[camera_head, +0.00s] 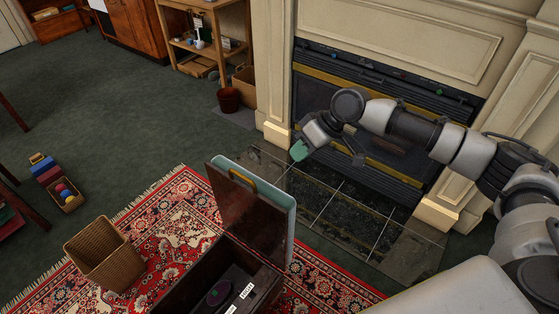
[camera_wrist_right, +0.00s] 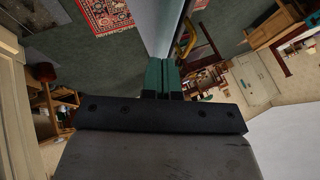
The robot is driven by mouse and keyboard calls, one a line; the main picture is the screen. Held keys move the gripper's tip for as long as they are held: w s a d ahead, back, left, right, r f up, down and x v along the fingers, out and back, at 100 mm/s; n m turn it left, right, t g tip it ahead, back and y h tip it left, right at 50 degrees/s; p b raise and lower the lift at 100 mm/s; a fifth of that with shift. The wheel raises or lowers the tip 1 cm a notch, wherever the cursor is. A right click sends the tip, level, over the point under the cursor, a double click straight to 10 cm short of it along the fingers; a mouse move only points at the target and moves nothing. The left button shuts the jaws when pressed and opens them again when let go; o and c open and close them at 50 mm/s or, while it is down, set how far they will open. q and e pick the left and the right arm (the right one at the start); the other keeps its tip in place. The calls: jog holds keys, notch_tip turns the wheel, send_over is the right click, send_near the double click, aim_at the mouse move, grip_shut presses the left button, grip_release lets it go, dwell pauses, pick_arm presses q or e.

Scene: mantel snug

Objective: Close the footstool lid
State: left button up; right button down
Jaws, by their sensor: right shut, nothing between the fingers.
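The footstool is a dark wooden box (camera_head: 180,292) on the rug, with its lid (camera_head: 245,212) standing raised, nearly upright. The lid has a dark inner face, a pale blue padded outer side and a yellow strap or handle (camera_head: 242,180) near its top edge. The box interior shows a dark purple item and small white labels. My right gripper (camera_head: 298,152) is shut and empty, beyond the lid's top right corner in the head view and apart from it there. In the right wrist view its green fingers (camera_wrist_right: 161,76) are together, with the pale lid edge (camera_wrist_right: 160,28) ahead. My left gripper is out of view.
A fireplace (camera_head: 385,125) with a dark tiled hearth (camera_head: 345,205) lies behind the lid, close to my right arm. A wicker basket (camera_head: 103,252) stands left of the box. Toy blocks (camera_head: 48,172) lie farther left.

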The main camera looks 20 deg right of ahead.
aim_at(265, 189)
jog(key=a+f, duration=0.4)
jog(key=a, duration=0.1)
jog(key=a+f, duration=0.3)
jog(key=shift+w+a, duration=0.1)
jog(key=shift+w, duration=0.15)
jog(key=shift+s+a+f+p, duration=0.1)
jog(key=shift+s+a+p, duration=0.05)
jog(key=shift+a+p, duration=0.2)
jog(key=shift+a, duration=0.1)
